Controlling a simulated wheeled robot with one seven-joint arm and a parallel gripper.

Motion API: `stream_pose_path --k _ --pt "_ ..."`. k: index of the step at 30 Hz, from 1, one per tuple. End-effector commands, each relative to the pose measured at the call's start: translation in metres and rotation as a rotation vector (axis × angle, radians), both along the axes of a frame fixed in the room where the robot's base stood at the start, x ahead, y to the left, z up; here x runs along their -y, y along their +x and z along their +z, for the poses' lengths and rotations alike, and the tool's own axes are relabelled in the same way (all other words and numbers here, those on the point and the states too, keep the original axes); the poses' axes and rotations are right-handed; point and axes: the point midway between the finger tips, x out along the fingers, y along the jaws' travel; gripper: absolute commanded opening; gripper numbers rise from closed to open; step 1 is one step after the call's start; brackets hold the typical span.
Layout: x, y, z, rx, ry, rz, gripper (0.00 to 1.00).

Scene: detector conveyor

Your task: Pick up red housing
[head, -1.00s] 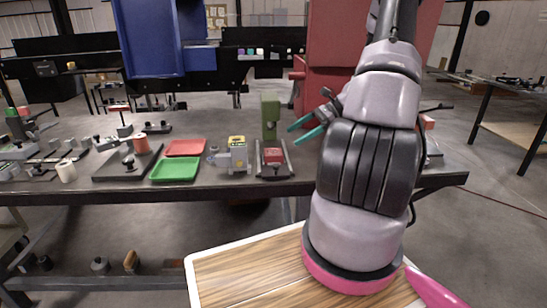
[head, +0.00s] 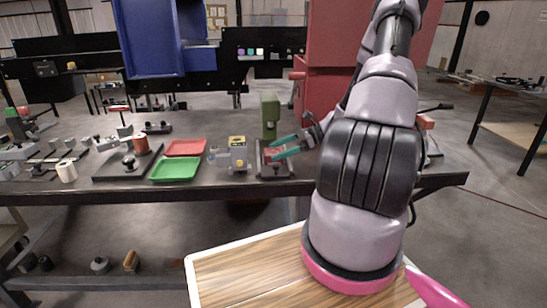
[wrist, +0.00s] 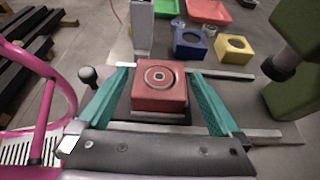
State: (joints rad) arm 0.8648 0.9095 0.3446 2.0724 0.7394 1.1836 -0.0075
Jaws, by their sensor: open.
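The red housing (wrist: 160,90) is a small red block with a round recess on top, sitting in a dark fixture (wrist: 148,117) on the bench. In the wrist view my gripper (wrist: 163,75) is open, with one teal finger on each side of the housing. I cannot tell whether the fingers touch it. In the head view my gripper (head: 282,149) is over the fixture, and its teal fingers partly hide the red housing (head: 270,155).
A green post-like device (head: 270,116) stands just behind the fixture. In the wrist view, blue (wrist: 191,42) and yellow (wrist: 234,49) housings lie beyond.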

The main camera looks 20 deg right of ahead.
Motion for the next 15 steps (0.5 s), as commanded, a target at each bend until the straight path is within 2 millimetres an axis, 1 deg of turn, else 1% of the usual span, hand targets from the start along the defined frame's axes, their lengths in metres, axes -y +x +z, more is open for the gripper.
stream_pose_path --k 1,4,12,14,15 --pt "-0.0065 0.0015 -0.0032 -0.001 0.002 0.001 1.00" --pt "-0.0137 0.0044 -0.0065 -0.001 0.000 0.000 1.00" --pt "-0.0161 0.0051 -0.0074 0.000 -0.001 -0.001 1.00" --pt "-0.0161 0.0051 -0.0074 0.000 -0.001 -0.001 0.77" --pt "-0.0160 0.0051 -0.0074 0.000 -0.001 -0.001 0.62"
